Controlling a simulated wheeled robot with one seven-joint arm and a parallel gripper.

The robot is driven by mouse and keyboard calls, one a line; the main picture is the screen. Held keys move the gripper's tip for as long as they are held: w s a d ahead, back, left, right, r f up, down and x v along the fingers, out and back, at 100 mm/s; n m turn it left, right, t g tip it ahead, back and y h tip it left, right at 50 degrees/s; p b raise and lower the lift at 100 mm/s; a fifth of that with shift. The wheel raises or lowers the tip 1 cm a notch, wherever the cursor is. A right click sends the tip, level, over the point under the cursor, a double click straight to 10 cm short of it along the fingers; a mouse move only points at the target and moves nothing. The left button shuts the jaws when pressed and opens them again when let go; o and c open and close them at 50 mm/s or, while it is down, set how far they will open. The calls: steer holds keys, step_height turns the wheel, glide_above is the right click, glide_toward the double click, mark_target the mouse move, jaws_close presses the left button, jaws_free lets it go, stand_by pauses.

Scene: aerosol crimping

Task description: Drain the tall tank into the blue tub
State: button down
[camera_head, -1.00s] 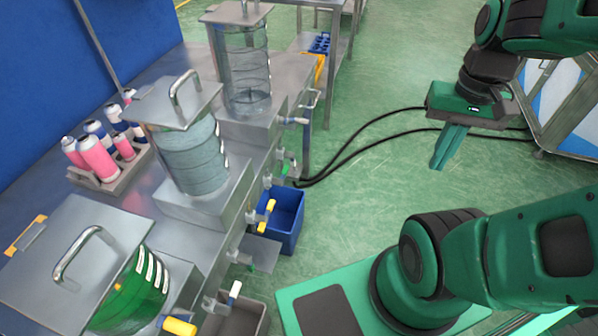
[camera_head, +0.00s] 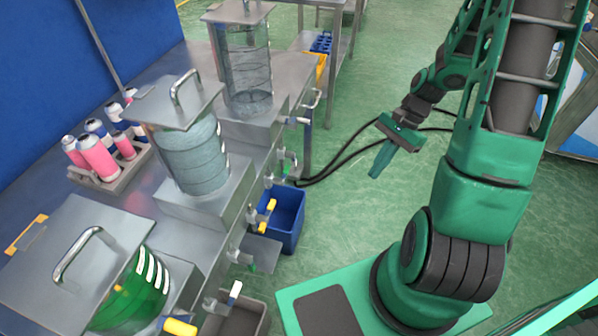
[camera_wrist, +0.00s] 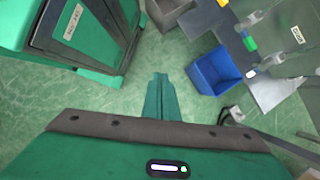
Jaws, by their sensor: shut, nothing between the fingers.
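Three clear tanks with steel lids stand in a row on the steel bench. The far tank (camera_head: 246,65) looks tallest and is nearly clear. The middle tank (camera_head: 193,158) holds pale grey-blue liquid; the near tank (camera_head: 130,300) holds green liquid. The blue tub (camera_head: 286,222) sits low at the bench front, below yellow-handled valves (camera_head: 267,209). It also shows in the wrist view (camera_wrist: 213,72), and looks empty there. My gripper (camera_head: 376,173) is shut and empty, pointing down over the floor, right of the tub and apart from it. It also shows in the wrist view (camera_wrist: 157,80).
Other valve handles stick out from the bench front, including a white-blue one (camera_head: 296,120) and a green one (camera_head: 286,169). A grey bin (camera_head: 238,319) stands nearer. A rack of pink and blue cans (camera_head: 104,160) is on the bench. Black hoses (camera_head: 345,150) cross the open floor.

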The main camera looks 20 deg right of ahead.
steer(key=w+a+f+m+t+y, duration=0.3)
steer(key=w+a+f+m+y, duration=0.15)
steer(key=f+m, duration=0.35)
steer(key=w+a+f+m+t+y, duration=0.35)
steer(key=a+f+m, duration=0.2)
steer(key=f, duration=0.45)
steer(key=w+a+f+m+t, duration=0.1)
steer(key=w+a+m+t, duration=0.1)
steer(key=w+m+t, duration=0.2)
steer(key=w+a+f+m+t, duration=0.1)
steer(key=w+a+m+t, duration=0.2)
steer(key=w+m, duration=0.7)
steer(key=shift+w+f+t+h, duration=0.3)
steer(key=shift+w+t+h, duration=0.1)
steer(key=shift+t, duration=0.75)
steer(key=shift+d, duration=0.15)
